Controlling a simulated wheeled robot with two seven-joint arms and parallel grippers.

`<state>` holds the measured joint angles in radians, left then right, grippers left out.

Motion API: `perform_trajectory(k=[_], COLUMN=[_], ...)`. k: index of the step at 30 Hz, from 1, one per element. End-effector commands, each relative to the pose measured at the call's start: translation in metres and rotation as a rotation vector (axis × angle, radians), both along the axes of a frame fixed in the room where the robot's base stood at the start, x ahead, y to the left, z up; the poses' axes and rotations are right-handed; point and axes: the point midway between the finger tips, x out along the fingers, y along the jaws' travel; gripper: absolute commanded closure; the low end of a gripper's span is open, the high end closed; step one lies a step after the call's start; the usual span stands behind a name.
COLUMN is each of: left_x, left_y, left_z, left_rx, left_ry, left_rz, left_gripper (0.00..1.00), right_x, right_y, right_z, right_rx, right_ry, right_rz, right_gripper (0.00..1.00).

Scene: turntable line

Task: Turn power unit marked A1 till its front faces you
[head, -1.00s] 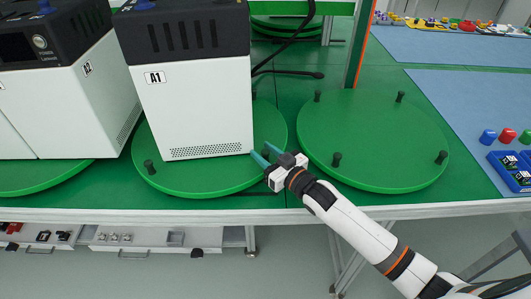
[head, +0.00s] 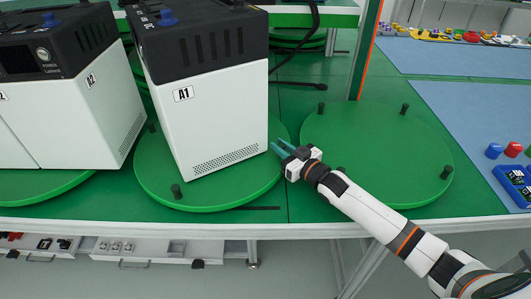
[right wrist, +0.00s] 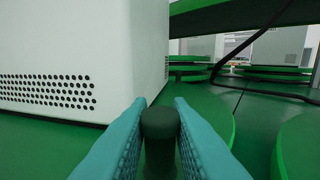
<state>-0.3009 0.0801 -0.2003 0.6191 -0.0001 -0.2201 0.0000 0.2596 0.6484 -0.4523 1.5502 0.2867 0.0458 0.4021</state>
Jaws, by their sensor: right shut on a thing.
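Power unit A1 (head: 205,115) is a white box with a black top and a blue knob. It stands upright on a green turntable (head: 150,178). A side with the A1 label, slots and a vent grid faces me at an angle; no display or front panel shows on it. My right gripper (head: 283,149) is at the turntable's right edge, beside the unit. In the right wrist view its teal fingers are closed around a dark upright peg (right wrist: 160,128), with the unit's white wall close at left. My left gripper is out of view.
Unit A2 (head: 105,110) stands close at left on its own turntable (head: 40,183). An empty turntable (head: 377,150) with several pegs lies at right, under my right forearm. A black cable (head: 300,50) runs behind A1. An upright post (head: 365,50) stands behind.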

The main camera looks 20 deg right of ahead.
Motion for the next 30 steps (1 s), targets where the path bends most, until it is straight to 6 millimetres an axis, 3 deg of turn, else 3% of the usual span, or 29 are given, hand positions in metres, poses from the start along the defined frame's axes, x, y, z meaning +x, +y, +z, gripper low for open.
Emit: perform_trajectory(k=[9,10,13,23,30], left_x=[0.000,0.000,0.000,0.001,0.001], left_y=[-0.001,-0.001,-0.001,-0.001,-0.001], left_z=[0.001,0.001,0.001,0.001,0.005], left_rx=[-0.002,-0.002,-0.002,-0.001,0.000], left_ry=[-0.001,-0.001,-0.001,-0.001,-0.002], left_rz=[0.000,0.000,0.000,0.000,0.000], left_gripper=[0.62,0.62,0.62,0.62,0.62], right_x=[-0.001,-0.001,-0.001,-0.001,-0.001], right_y=[-0.004,-0.004,-0.004,-0.003,-0.004], right_z=[-0.002,-0.002,-0.001,0.002,0.039], right_rx=[0.001,0.001,0.001,0.002,0.000], right_ry=[0.004,0.004,0.003,0.002,-0.001], right_rz=[-0.006,-0.006,-0.005,-0.004,-0.003], right_gripper=[1.00,0.79,0.62,0.62,0.62])
